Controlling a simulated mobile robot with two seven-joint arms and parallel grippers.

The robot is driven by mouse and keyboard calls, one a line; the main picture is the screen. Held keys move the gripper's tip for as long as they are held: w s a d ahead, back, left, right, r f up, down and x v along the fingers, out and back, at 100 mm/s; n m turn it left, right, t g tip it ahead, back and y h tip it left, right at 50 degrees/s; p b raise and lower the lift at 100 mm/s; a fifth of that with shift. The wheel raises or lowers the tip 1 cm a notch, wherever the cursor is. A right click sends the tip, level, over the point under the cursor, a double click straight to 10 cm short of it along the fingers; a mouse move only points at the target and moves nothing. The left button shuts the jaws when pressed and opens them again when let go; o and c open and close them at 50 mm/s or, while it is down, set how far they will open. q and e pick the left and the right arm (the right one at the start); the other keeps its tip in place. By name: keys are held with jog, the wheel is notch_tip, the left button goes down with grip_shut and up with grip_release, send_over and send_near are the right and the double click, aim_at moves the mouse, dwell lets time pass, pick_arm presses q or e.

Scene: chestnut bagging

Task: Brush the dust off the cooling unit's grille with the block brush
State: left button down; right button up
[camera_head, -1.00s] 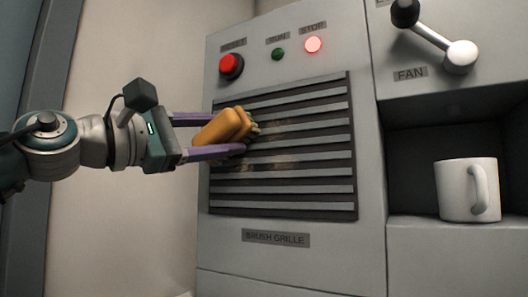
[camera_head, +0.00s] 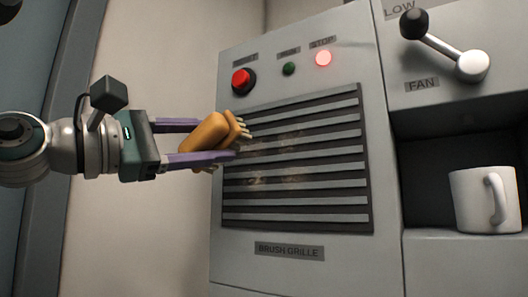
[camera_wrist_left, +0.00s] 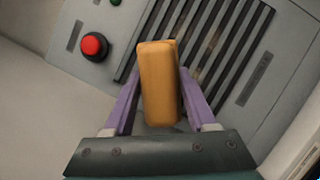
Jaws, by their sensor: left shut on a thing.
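The block brush (camera_head: 208,134) has a tan body with pale bristles facing the grille. My left gripper (camera_head: 217,141) is shut on it, with one purple finger on each side. The brush also fills the middle of the left wrist view (camera_wrist_left: 159,82), between the fingers (camera_wrist_left: 160,100). The cooling unit's grille (camera_head: 300,203) has dark slots and light slats. Brownish dust patches (camera_head: 270,178) show on its middle and upper slats. The bristles are at the grille's upper left edge; I cannot tell whether they touch it. My right gripper is not in view.
A fan lever (camera_head: 445,45) juts out at the upper right. A white mug (camera_head: 480,199) stands in a recess at the right.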

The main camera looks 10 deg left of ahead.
aim_at(201, 133)
pick_arm(q)
jog(key=shift+s+a, duration=0.3)
jog(key=shift+s, duration=0.45)
jog(key=shift+s+a, duration=0.3)
jog(key=shift+s, duration=0.2)
jog(key=shift+s+a, duration=0.2)
jog(key=shift+s, duration=0.7)
